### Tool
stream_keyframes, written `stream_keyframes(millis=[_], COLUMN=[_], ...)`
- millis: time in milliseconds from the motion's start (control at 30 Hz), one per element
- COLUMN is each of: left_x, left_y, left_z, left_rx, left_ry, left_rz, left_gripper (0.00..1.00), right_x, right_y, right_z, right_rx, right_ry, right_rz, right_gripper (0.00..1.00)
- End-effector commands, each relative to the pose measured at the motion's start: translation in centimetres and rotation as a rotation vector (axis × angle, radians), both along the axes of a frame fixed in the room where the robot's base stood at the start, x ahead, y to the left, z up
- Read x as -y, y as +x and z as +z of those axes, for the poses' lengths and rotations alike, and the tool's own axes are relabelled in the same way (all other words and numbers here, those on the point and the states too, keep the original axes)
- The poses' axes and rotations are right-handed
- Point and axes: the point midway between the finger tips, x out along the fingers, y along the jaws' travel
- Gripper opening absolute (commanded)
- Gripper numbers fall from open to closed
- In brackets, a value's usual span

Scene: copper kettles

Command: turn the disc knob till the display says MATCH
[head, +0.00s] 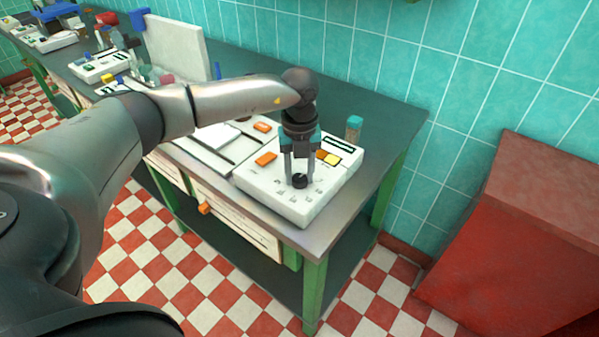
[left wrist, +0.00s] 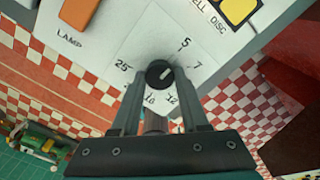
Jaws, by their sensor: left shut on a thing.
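The disc knob (head: 299,181) is a small round black knob on the white panel box (head: 270,196). It also shows in the left wrist view (left wrist: 160,73), with a light pointer mark towards the upper right, near the 5 and 7. Numbers ring it, including 25. My left gripper (head: 299,178) points down over the box, its two fingers on either side of the knob, shut on it. A narrow dark display (head: 339,143) lies at the box's back edge; its text is too small to read. My right gripper is not in view.
The box also carries an orange block (head: 265,159) and a yellow block (head: 332,159). A teal-topped post (head: 353,128) stands behind it. The table's front edge is close to the box. A red bulky object (head: 510,240) stands on the right.

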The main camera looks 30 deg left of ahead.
Motion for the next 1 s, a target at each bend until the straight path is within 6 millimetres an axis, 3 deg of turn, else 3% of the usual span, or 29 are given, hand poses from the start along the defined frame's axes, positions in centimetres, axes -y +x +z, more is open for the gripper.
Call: stream_keyframes(millis=[267, 1000], left_x=[-0.03, -0.06], left_y=[0.02, 0.1], left_z=[0.04, 0.06], left_rx=[0.0, 0.003], left_ry=[0.0, 0.002], left_rz=[-0.097, -0.614], left_gripper=[0.0, 0.0], right_x=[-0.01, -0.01], right_y=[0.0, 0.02], right_z=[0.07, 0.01], right_rx=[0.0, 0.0], right_ry=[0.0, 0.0], right_rz=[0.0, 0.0], right_gripper=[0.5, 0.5])
